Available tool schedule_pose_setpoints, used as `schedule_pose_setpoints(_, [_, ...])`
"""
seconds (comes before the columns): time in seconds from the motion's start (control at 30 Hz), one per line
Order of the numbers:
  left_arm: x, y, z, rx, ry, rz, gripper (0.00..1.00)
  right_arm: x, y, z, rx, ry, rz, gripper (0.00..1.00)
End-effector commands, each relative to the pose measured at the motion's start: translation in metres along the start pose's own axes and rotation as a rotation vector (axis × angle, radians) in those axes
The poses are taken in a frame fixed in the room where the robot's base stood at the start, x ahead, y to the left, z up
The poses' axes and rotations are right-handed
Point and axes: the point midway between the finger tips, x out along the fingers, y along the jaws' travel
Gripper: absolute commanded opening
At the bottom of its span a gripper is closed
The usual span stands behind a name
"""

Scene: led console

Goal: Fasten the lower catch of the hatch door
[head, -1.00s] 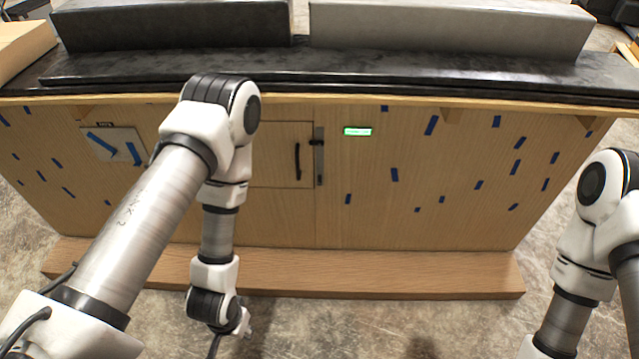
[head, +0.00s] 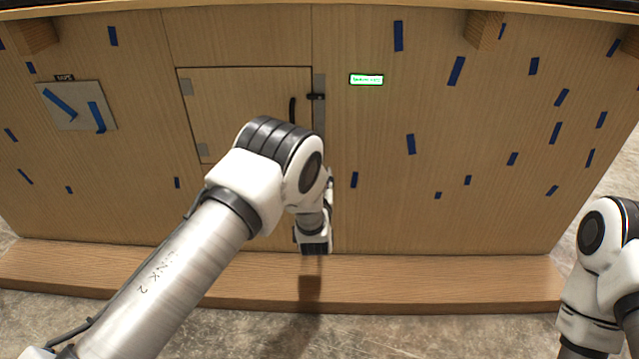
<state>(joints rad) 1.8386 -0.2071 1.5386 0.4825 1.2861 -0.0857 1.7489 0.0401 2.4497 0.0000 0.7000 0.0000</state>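The hatch door (head: 235,100) is a wooden panel set in the console front and looks closed. Its dark vertical handle (head: 292,110) is near the right edge. A dark catch (head: 316,97) lies across a grey strip at the door's upper right edge. The lower catch is hidden behind my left arm. My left arm comes in from the left and covers the door's lower right part. Its wrist (head: 314,235) is low, in front of the panel below the door. The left gripper's fingers are not visible. My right arm stands at the far right, its gripper out of frame.
A lit green display (head: 366,79) is right of the door. A grey plate (head: 77,106) with blue tape is at the left. Blue tape pieces dot the front panel. A wooden ledge (head: 450,282) runs along the base. The space before the right half is clear.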

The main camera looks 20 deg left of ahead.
Motion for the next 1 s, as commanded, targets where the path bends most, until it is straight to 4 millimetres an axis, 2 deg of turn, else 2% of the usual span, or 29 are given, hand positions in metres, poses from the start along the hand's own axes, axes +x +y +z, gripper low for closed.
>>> schedule_pose_setpoints(0.13, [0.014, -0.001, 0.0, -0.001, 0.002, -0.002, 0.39, 0.005, 0.0, -0.001, 0.0, 0.002, 0.0, 0.0])
schedule_pose_setpoints(0.43, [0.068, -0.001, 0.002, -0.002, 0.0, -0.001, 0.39, 0.025, 0.0, 0.0, 0.0, 0.001, 0.0, 0.0])
schedule_pose_setpoints(0.57, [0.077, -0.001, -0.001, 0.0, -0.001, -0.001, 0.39, 0.027, 0.0, 0.0, 0.0, 0.001, 0.0, 0.0])
schedule_pose_setpoints(0.77, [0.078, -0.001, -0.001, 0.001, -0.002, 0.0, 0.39, 0.026, 0.0, 0.0, 0.0, 0.001, 0.0, 0.0])
schedule_pose_setpoints(0.8, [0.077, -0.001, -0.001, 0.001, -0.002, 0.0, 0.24, 0.026, 0.0, 0.0, 0.0, 0.001, 0.0, 0.0])
schedule_pose_setpoints(0.87, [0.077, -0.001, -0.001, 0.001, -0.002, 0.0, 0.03, 0.026, 0.0, 0.0, 0.0, 0.001, 0.0, 0.0])
schedule_pose_setpoints(0.9, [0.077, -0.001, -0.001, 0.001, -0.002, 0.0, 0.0, 0.026, 0.0, 0.0, 0.0, 0.001, 0.0, 0.0])
schedule_pose_setpoints(1.0, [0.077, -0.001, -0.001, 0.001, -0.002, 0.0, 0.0, 0.026, 0.0, 0.0, 0.0, 0.001, 0.0, 0.0])
